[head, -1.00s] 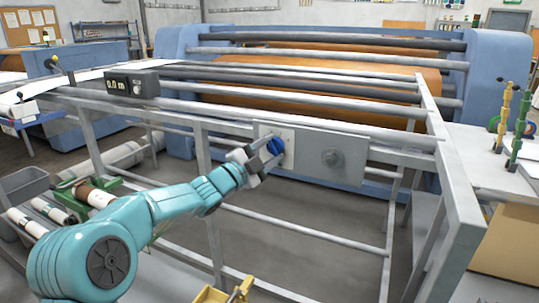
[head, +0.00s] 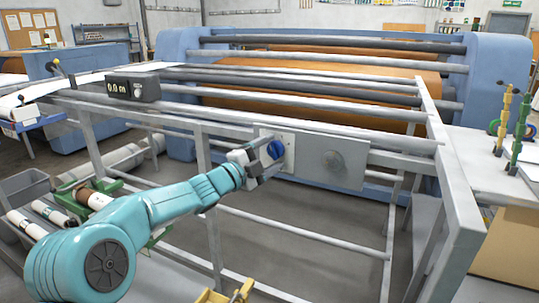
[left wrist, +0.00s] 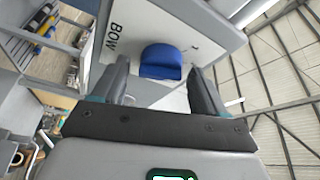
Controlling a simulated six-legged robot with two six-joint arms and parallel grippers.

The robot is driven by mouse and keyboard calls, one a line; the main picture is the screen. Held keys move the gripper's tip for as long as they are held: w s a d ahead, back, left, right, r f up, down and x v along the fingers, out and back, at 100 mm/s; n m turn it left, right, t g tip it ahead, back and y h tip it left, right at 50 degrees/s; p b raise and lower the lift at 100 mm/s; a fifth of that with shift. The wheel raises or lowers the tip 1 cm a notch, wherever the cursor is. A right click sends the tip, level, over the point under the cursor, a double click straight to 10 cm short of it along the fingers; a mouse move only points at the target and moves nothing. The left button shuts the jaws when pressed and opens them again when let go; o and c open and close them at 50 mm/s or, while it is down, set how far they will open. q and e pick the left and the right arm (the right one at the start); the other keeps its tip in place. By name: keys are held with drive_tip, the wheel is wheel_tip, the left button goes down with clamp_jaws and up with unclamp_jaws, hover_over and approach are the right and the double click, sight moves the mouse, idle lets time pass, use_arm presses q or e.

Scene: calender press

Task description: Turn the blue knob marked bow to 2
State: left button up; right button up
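The blue knob (head: 275,149) sits on a white plate on the grey panel of the press frame. In the left wrist view the knob (left wrist: 161,62) is close ahead, between and beyond my fingers, with the word BOW on the plate (left wrist: 113,70) to its left. A small mark shows right of the knob; its number is unclear. My left gripper (head: 266,162) is open just in front of the knob. In the left wrist view its fingers (left wrist: 160,85) are spread on either side, with gaps to the knob. My right gripper is not in view.
A black display box (head: 131,87) stands on the upper rail at left. A yellow item (head: 225,293) is at the bottom.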

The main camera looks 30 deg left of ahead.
use_arm(q)
drive_tip(key=b+v, duration=0.2)
drive_tip(key=v, duration=1.4)
drive_tip(key=shift+b, duration=0.35)
drive_tip(key=shift+s, duration=0.15)
